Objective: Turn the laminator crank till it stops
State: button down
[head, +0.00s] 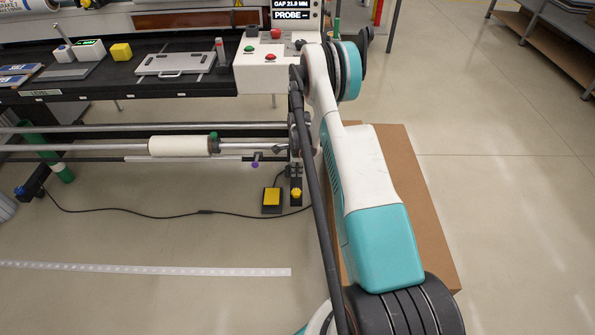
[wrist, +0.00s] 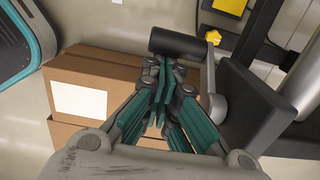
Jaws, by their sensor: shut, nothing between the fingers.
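The laminator (head: 268,72) stands at the top of the head view, with a control panel and a display reading a gap of about 21.9. In the wrist view, the crank shows as a dark cylindrical grip (wrist: 182,44) on a grey crank arm (wrist: 211,72), beside a dark block (wrist: 258,100). My gripper (wrist: 164,72) is shut and empty, its green fingers just below the crank grip in the picture. I cannot tell whether they touch it. In the head view my arm covers the right end of the laminator, and I cannot make out the crank or gripper there.
Cardboard boxes (wrist: 90,72) lie below my gripper in the wrist view; cardboard (head: 425,220) also shows beside my arm in the head view. A yellow pedal (head: 271,198) and cable are on the floor. A white roll (head: 180,146) sits on a low bar.

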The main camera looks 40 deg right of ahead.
jog(key=shift+w+a, duration=0.25)
jog(key=shift+a, duration=0.1)
jog(key=shift+w+a, duration=0.1)
jog(key=shift+a, duration=0.05)
dwell(0.8)
